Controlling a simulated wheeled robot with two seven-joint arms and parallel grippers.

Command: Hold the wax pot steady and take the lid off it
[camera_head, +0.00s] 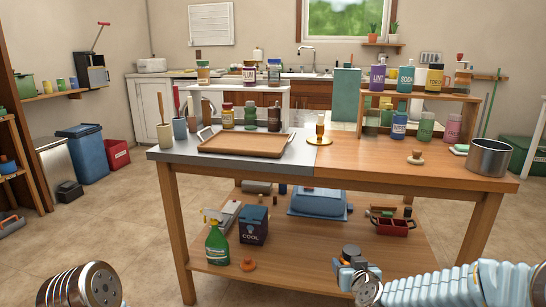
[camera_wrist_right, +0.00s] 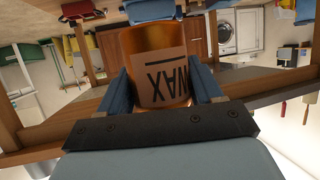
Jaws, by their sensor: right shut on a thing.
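The wax pot (camera_wrist_right: 160,75) is an amber-orange jar with a tan label reading WAX, which appears upside down in the right wrist view. My right gripper (camera_wrist_right: 163,92) is shut on it, with one blue finger on each side. In the head view, my right gripper (camera_head: 352,272) is low in front of the workbench.
The workbench (camera_head: 400,160) stands ahead, carrying a wooden tray (camera_head: 245,143), a steel pot (camera_head: 489,157) and racks of jars. Its lower shelf (camera_head: 300,258) holds a green spray bottle (camera_head: 217,243), a dark box (camera_head: 253,225) and a blue container (camera_head: 318,202).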

